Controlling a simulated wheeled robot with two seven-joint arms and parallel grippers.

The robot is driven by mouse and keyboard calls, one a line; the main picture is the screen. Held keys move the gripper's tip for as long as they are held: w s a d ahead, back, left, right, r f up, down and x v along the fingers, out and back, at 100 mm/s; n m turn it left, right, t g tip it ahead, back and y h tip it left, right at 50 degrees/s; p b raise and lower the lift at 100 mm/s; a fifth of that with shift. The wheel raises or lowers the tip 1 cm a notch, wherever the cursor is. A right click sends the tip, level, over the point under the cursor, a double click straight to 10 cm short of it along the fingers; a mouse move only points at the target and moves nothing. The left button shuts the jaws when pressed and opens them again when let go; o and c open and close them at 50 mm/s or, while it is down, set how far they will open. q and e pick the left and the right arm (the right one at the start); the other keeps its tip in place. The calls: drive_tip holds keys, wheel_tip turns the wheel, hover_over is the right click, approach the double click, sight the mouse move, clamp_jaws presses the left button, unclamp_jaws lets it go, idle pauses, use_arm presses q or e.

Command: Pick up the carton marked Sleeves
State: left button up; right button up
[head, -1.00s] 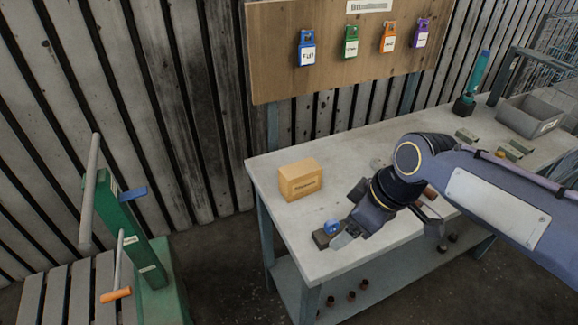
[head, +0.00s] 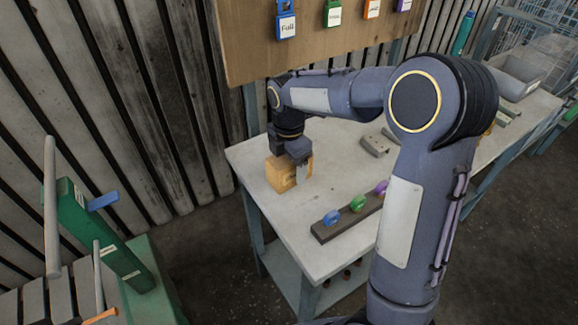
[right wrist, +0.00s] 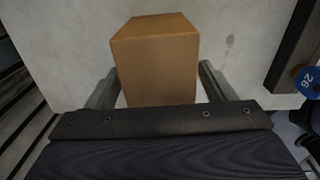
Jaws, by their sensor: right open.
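The carton (head: 285,174) is a small tan box standing on the left end of the grey worktable. In the head view my right gripper (head: 298,168) comes down over it from above and hides part of it, and its label cannot be read now. In the right wrist view the carton (right wrist: 155,60) stands between the two fingers of my right gripper (right wrist: 158,88), one on each side. The right gripper is open, with a gap showing beside the carton at the right finger. My left gripper is not in view.
A dark strip (head: 330,233) with blue, green and purple round pieces lies near the table's front edge (head: 290,238). Grey blocks (head: 377,146) and a grey bin (head: 515,75) are farther right. A wooden board (head: 300,50) with coloured tags hangs behind. A green stand (head: 110,245) is at left.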

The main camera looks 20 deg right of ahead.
wheel_tip(320, 180, down, 2)
drive_tip(key=shift+f, duration=0.25)
drive_tip(key=c, duration=1.2)
drive_tip(key=shift+r, duration=0.2)
